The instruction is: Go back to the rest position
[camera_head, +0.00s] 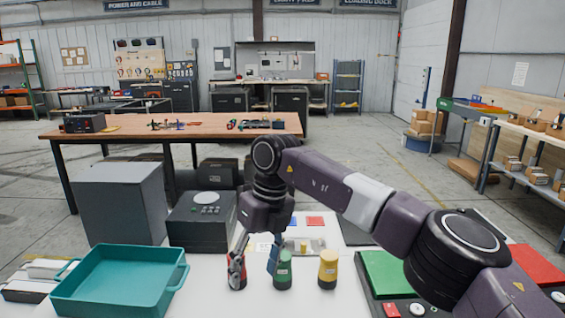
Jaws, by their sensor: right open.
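My right gripper (256,258) is open and points down over the white table (210,300), with no object seen between its fingers. Its left finger overlaps a small red and dark object (237,280) in the picture; whether they touch I cannot tell. Its right finger is close to a green bottle-shaped object (284,273). A similar yellow object (328,272) stands to the right. All of these stand upright. My right arm reaches in from the right, bent at a raised elbow. My left gripper is not in view.
A teal tote (112,297) sits at the left front of the table. A grey box (122,205) and a black machine (203,222) stand behind it. A green panel (384,272) and a red panel (537,262) lie at the right. A wooden workbench (180,131) stands farther back.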

